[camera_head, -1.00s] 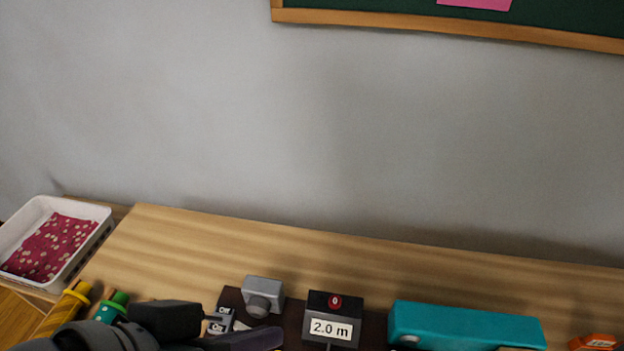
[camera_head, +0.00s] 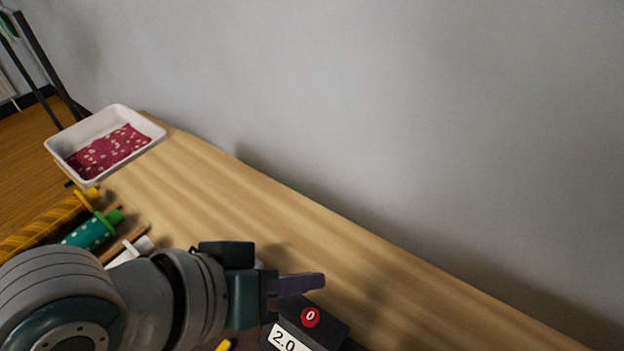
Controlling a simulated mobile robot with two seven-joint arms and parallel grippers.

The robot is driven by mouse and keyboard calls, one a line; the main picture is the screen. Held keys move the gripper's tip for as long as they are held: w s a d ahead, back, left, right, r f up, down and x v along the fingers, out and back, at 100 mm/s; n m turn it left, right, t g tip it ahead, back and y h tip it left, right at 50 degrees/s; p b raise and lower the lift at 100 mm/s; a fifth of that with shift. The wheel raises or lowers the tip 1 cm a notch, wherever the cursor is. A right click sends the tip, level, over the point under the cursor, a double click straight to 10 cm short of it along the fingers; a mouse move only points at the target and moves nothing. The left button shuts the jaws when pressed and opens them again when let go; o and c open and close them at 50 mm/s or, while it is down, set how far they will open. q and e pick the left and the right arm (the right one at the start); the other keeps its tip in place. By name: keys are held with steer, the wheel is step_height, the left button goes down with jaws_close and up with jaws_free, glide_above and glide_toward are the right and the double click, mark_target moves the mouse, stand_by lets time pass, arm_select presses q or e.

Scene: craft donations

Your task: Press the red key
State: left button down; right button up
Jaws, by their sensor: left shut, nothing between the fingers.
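The red key (camera_head: 310,317) is a round red button marked 0. It sits on top of a dark box (camera_head: 328,331) whose front label reads 2.0, at the bottom of the head view. The lower part of the box is cut off by the frame edge. My left gripper (camera_head: 318,281) comes in from the left, shut and empty. In the picture its fingertips lie just above the red key, with a visible gap between them. I cannot tell their exact height over it. My right gripper is not in view.
A white tray (camera_head: 58,147) with red spotted cloth stands at the table's left end. Yellow (camera_head: 45,227) and green (camera_head: 92,231) fabric rolls lie left of my arm. The wooden table (camera_head: 345,262) is bare behind the box, up to the grey wall.

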mark_target(304, 322)
arm_select(q)
step_height(304, 322, down, 8)
steer(key=b, duration=0.8)
steer(key=shift+f+b, duration=0.35)
steer(key=shift+f, duration=0.05)
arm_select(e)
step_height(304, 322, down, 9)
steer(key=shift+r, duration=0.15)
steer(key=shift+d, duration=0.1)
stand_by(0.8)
arm_select(q)
steer(key=shift+f, duration=0.4)
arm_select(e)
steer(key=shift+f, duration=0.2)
arm_select(q)
steer(key=shift+f+b, duration=0.5)
steer(key=shift+b, duration=0.05)
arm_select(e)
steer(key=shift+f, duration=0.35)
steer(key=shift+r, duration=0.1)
arm_select(q)
steer(key=shift+r+p, duration=0.9)
steer(key=shift+p, duration=0.15)
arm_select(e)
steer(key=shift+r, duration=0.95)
